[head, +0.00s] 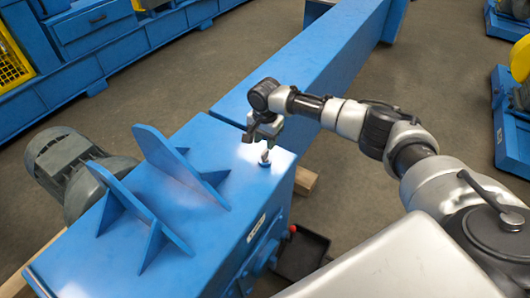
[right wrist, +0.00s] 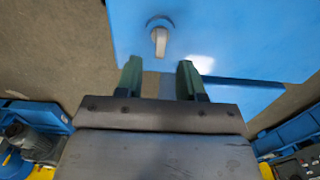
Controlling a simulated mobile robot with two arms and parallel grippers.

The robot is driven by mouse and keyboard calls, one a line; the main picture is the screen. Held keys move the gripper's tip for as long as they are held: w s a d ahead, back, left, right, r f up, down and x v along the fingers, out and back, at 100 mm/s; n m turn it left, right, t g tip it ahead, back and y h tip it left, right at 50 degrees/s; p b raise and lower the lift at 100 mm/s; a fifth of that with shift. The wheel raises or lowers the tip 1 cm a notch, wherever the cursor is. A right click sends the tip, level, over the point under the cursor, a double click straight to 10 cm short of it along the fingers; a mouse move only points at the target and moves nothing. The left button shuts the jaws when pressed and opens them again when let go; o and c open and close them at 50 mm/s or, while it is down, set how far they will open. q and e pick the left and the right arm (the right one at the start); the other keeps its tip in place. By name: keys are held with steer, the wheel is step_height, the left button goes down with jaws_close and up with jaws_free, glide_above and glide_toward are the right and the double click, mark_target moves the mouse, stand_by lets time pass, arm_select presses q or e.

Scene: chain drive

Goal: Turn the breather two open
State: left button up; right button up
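The breather (head: 265,160) is a small pale fitting with a short handle on the top of the blue housing (head: 215,165), near its right-hand corner. In the right wrist view the breather (right wrist: 159,40) sits in a dark ring on the blue surface, its handle pointing toward my gripper. My right gripper (head: 262,138) is just above and behind the breather in the head view. In the right wrist view its two green-grey fingers (right wrist: 160,82) are apart with nothing between them, and the breather lies beyond their tips. My left gripper is in neither view.
Two upright blue ribbed plates (head: 175,160) stand on the housing left of the breather. A grey motor (head: 65,160) is at the far left. A long blue beam (head: 310,70) runs toward the back right. A black tray (head: 302,252) lies on the floor below the housing.

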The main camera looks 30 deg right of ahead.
mark_target(265, 151)
step_height(265, 151, down, 6)
steer(key=shift+r+b, duration=0.1)
steer(key=shift+b, duration=0.3)
jaws_close()
